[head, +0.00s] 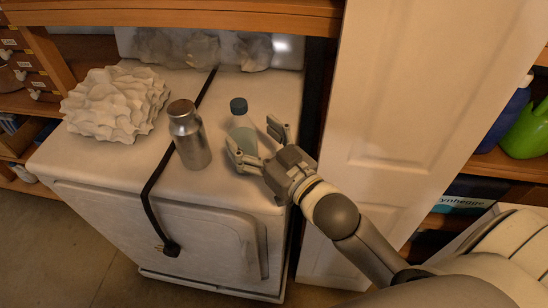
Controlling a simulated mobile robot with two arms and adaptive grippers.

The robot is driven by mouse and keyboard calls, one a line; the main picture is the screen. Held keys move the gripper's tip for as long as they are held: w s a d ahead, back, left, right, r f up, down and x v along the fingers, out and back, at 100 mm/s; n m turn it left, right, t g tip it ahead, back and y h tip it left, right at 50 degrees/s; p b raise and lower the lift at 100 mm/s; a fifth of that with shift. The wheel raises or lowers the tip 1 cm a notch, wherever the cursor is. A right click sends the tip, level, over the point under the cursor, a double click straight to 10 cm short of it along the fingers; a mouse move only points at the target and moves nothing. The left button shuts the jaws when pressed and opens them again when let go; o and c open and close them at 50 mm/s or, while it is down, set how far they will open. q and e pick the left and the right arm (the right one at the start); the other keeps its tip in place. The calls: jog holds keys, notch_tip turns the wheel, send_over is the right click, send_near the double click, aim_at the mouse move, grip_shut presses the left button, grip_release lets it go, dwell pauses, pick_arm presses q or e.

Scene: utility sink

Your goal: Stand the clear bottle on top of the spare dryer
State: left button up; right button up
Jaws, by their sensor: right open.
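The clear bottle (241,125) with a dark teal cap stands upright on top of the white spare dryer (95,160), near its right side. My right gripper (252,144) is open, with its fingers on either side of the bottle's right and near side. One finger covers part of the bottle's lower body. Whether a finger touches the bottle I cannot tell. My left gripper is not in view.
A metal flask (189,135) with a brown cap stands just left of the bottle. A crumpled white object (116,103) sits at the dryer's left. A black strap (155,181) crosses the dryer's top and front. A white door (405,90) stands to the right.

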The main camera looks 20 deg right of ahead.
jog(key=p+v, duration=0.2)
jog(key=v, duration=0.5)
dwell(0.5)
